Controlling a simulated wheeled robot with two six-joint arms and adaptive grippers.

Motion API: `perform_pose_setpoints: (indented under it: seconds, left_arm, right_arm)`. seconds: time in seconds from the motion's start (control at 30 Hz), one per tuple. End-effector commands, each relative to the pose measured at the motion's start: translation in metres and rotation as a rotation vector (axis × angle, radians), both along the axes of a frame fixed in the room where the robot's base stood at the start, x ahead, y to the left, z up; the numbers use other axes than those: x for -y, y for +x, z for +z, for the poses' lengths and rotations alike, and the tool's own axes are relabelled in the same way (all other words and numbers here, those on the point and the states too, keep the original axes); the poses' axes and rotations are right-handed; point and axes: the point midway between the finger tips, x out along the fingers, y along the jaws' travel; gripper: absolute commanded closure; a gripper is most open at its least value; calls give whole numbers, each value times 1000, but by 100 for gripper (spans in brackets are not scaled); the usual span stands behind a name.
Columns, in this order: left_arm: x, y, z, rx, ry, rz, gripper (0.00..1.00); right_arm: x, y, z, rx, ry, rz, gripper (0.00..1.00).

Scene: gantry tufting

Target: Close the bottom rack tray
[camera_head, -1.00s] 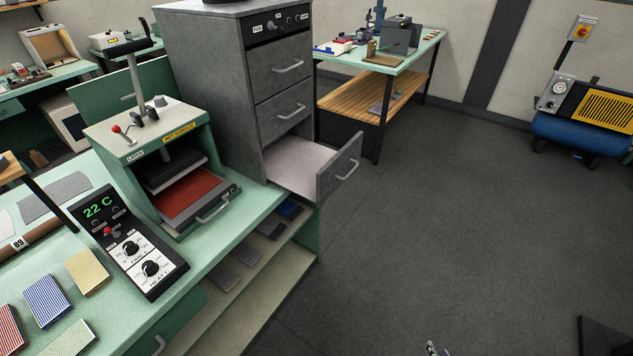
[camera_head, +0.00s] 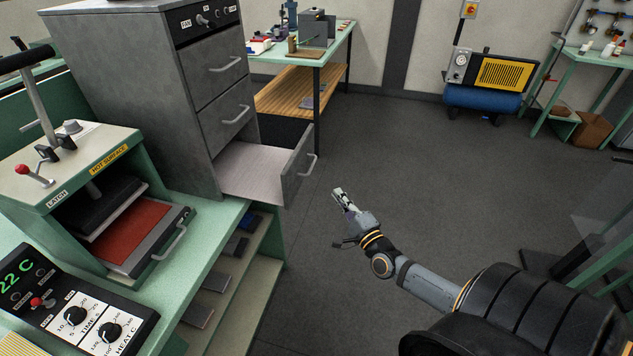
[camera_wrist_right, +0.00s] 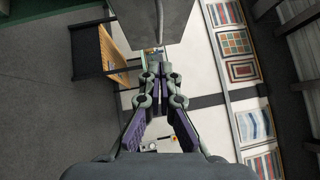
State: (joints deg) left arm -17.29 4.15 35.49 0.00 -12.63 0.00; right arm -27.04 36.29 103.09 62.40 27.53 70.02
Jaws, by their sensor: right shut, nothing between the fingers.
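The grey rack (camera_head: 150,90) stands at left centre with its bottom tray (camera_head: 256,172) pulled out to the right, showing an empty pale floor. The tray's front panel (camera_head: 296,168) carries a metal handle (camera_head: 313,165). The two upper drawers are shut. My right gripper (camera_head: 339,194) is shut and empty, in front of and to the right of the tray's front, apart from it. In the right wrist view the closed fingers (camera_wrist_right: 160,72) point toward a grey panel (camera_wrist_right: 152,20) at the top. My left gripper is out of view.
A green bench with a heat press (camera_head: 95,190) and a dial box (camera_head: 75,315) is at left. A wooden-shelved table (camera_head: 300,90) stands behind the rack. A blue compressor (camera_head: 483,98) is at the back right. The floor right of the tray is clear.

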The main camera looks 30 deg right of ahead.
Motion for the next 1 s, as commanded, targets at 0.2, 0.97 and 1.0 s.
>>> perform_pose_setpoints:
  seconds: [0.2, 0.97, 1.0]
  left_arm:
    - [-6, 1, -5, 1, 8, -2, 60]
    - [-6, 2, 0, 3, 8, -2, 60]
    - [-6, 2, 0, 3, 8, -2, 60]
  right_arm:
    - [4, 48, 7, 4, 1, -1, 100]
    - [-22, 80, 14, -1, -2, 0, 100]
    - [-23, 81, 14, -1, -1, 0, 100]
